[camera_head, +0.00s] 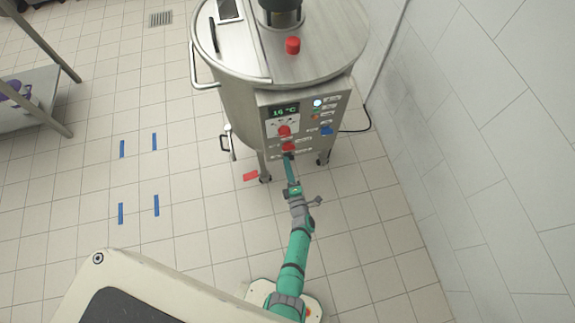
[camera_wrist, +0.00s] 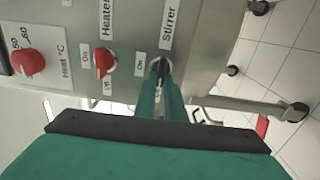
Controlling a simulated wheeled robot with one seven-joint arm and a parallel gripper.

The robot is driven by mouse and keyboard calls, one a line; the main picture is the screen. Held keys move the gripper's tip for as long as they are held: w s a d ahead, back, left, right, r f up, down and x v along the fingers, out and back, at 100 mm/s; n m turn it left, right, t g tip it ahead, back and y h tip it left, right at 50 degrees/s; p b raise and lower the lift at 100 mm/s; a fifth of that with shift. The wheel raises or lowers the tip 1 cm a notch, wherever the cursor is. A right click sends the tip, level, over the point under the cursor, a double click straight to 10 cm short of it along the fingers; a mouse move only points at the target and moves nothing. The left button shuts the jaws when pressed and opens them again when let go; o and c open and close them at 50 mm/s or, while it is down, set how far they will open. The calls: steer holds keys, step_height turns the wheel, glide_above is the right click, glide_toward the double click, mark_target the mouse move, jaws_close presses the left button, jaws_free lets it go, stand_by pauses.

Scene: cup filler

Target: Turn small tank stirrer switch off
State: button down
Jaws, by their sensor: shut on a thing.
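The small steel tank (camera_head: 240,120) stands ahead with its control panel facing me. The stirrer switch (camera_wrist: 161,65) sits under the Stirrer label (camera_wrist: 168,22) in the wrist view. It is mostly hidden by my green fingers. My gripper (camera_wrist: 160,78) is shut on this switch, its tips at the panel face. An On label (camera_wrist: 141,70) is left of the switch. I cannot tell which way the switch points. In the head view my gripper (camera_head: 288,159) reaches the bottom of the panel.
The red heater switch (camera_wrist: 105,62) is close to the left of my fingers in the wrist view, with the red heat knob (camera_wrist: 28,62) beyond. A blue knob (camera_head: 326,130) is on the panel's right. A tiled wall (camera_head: 480,150) stands to the right. Floor at left is mostly clear.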

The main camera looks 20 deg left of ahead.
steer(key=c, duration=1.8)
jaws_free()
steer(key=shift+c, duration=0.2)
steer(key=shift+s+d, duration=0.1)
steer(key=v, duration=1)
steer(key=shift+s+d, duration=0.25)
steer(key=shift+s, duration=0.05)
